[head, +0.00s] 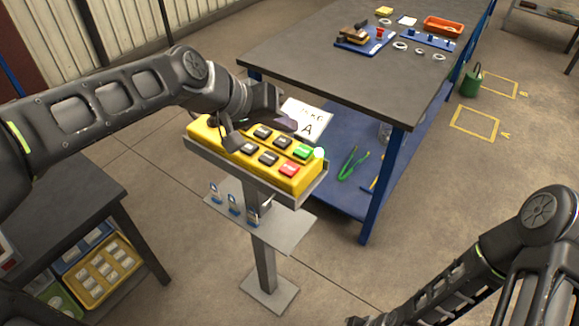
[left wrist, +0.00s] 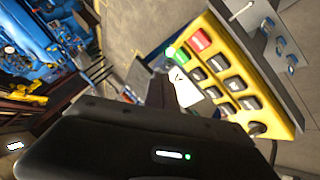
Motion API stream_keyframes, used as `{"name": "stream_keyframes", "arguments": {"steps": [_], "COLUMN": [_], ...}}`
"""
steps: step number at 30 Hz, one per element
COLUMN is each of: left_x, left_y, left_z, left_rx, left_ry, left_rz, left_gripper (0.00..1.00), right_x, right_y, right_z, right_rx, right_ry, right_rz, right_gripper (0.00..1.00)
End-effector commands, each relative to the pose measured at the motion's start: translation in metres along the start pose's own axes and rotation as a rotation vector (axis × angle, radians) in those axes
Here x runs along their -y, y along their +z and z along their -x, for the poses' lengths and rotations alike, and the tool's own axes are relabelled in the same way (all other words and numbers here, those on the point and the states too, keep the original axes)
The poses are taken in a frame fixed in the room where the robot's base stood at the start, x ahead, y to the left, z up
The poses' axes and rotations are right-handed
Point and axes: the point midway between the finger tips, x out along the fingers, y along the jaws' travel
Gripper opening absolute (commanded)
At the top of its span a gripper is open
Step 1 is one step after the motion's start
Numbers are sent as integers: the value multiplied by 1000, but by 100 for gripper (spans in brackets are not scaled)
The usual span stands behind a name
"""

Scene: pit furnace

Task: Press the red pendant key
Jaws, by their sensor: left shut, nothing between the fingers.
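The yellow pendant (head: 240,160) lies tilted on a grey stand. Its red key (head: 289,169) is at the near right end, beside a green key (head: 302,151); several black keys fill the rest. My left gripper (head: 291,124) is shut and empty, above the pendant's far side, apart from the red key. In the left wrist view the red key (left wrist: 200,40) and green key (left wrist: 182,58) show uncovered, up and to the right of the dark gripper fingers (left wrist: 172,92). My right arm is at the lower right; its gripper is mostly cut off at the bottom edge.
A white card marked A (head: 312,112) stands behind the pendant. A dark-topped workbench (head: 340,80) with tools and an orange tray (head: 443,25) is beyond. The stand has a lower shelf (head: 285,232) with padlock-like tags.

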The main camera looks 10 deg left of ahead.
Motion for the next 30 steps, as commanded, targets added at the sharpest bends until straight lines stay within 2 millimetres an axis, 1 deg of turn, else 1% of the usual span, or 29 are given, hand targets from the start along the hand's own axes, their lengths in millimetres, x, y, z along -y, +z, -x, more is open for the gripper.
{"name": "stream_keyframes", "arguments": {"steps": [8, 18, 24, 30], "left_x": [15, 38, 43, 43], "left_y": [15, 38, 43, 43], "left_z": [-21, -52, -59, -60], "left_rx": [0, 0, 0, 0], "left_ry": [0, 0, 0, 0], "left_rz": [2, 0, 0, 0], "left_gripper": [0, 0, 0, 0], "right_x": [-8, -21, -24, -24], "right_y": [0, -1, -1, -1], "right_z": [-20, -53, -62, -62], "right_rx": [-1, -3, -4, -4], "right_ry": [0, 0, 0, 0], "right_rz": [0, 0, 0, 1], "right_gripper": [0, 0, 0, 0]}}
